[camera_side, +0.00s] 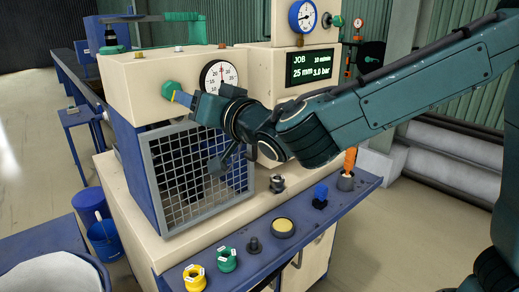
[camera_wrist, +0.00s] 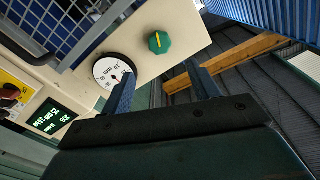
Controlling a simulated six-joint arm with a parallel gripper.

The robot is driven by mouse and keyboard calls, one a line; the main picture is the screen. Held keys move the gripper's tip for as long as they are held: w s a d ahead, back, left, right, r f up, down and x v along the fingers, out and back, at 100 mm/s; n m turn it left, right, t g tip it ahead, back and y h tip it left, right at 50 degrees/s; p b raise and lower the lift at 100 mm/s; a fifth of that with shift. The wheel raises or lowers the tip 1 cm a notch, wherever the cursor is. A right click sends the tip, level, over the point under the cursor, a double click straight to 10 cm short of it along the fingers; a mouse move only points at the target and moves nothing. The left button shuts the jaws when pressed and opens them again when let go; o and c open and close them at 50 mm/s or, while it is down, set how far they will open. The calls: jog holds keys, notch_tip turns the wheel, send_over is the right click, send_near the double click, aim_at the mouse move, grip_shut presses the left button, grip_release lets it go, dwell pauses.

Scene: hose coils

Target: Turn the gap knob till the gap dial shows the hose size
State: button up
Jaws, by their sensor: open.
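The green gap knob (camera_side: 171,90) with a yellow mark sits on the cream machine's front, left of the white gap dial (camera_side: 218,77). The dial's needle is too small to read surely. The job screen (camera_side: 313,66) shows 25 mm and 3.0 bar. My gripper (camera_side: 182,97) is at the knob in the side view, where its fingers partly hide the knob's edge. In the wrist view, the knob (camera_wrist: 160,42) lies ahead of my open gripper (camera_wrist: 164,77), in line with the space between the fingers. I cannot tell whether they touch it. The dial (camera_wrist: 113,72) is beside one finger.
A wire mesh guard (camera_side: 200,177) stands below the knob and dial. A blue pressure gauge (camera_side: 302,16) is above the screen. The blue front ledge (camera_side: 300,222) carries coloured rings, a yellow button and small fittings. A blue bucket (camera_side: 103,237) stands at left.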

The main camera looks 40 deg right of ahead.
jog(key=shift+s, duration=1.3)
jog(key=s+d+f+g+h, duration=0.1)
jog(key=s+d+f+g, duration=0.15)
jog(key=s+d, duration=0.45)
jog(key=s+d+f+g+h, duration=0.15)
jog(key=d+g, duration=0.25)
jog(key=d, duration=0.6)
jog(key=s+d+f+n+g+y, duration=0.1)
jog(key=s+d+f+n+g, duration=0.1)
jog(key=s, duration=0.9)
jog(key=s+d+f+n+g+y, duration=0.1)
jog(key=s+f+g, duration=0.3)
jog(key=s, duration=0.7)
jog(key=shift+d+f+n, duration=0.45)
jog(key=shift+n, duration=0.25)
jog(key=shift+y, duration=0.25)
